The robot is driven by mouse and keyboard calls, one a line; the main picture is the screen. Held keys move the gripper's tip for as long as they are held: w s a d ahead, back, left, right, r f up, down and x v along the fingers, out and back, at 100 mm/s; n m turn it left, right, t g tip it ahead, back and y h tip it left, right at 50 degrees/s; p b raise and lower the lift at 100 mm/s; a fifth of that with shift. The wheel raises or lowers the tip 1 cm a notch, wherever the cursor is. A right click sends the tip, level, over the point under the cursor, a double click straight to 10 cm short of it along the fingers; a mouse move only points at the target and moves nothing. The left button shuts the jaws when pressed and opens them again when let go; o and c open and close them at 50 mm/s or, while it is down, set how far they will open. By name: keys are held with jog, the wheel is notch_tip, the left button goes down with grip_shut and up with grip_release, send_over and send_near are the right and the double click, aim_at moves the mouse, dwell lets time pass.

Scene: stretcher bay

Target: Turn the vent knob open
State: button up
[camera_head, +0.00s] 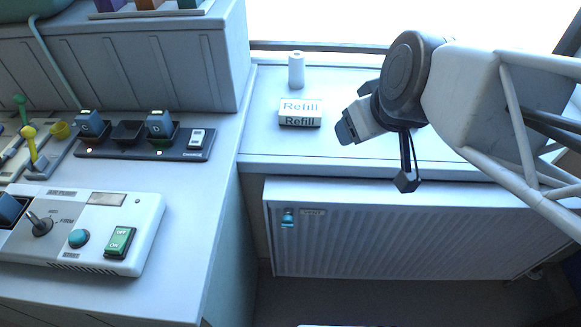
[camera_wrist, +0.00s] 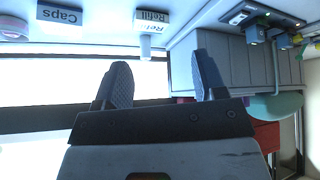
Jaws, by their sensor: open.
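A small teal knob (camera_head: 288,217) sits at the upper left of a white ribbed radiator panel (camera_head: 400,232), below the windowsill. A small label (camera_head: 313,211) beside it is too small to read. I cannot tell from its shape whether it is set open or closed. My gripper (camera_head: 376,158) is above and to the right of the knob, over the sill, and touches nothing that I can see. In the wrist view my gripper (camera_wrist: 161,82) has its two dark fingers spread with nothing between them. The knob does not show in the wrist view.
A Caps box (camera_wrist: 60,15) shows in the wrist view. A control panel (camera_head: 95,213) and a charger strip (camera_head: 195,155) lie on the left counter.

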jog(key=w+a+n+t+y, duration=0.2)
jog(key=w+a+n+t, duration=0.15)
jog(key=a, duration=0.25)
jog(key=r+n+t, duration=0.2)
jog(key=n+t, duration=0.2)
jog(key=n, duration=0.2)
send_over(287, 227)
jog(key=s, duration=0.2)
jog(key=s+n+t+h, duration=0.1)
jog(key=s+t+h, duration=0.1)
jog(key=s+f+n+t+h, duration=0.1)
jog(key=n+t+h, duration=0.1)
jog(key=shift+s+f+h, duration=0.1)
jog(key=shift+s+h, duration=0.2)
jog(key=shift+s, duration=0.1)
notch_tip(287, 227, down, 44)
jog(key=shift+f, duration=0.15)
dwell(0.3)
jog(key=shift+w, duration=0.2)
jog(key=shift+w, duration=3.7)
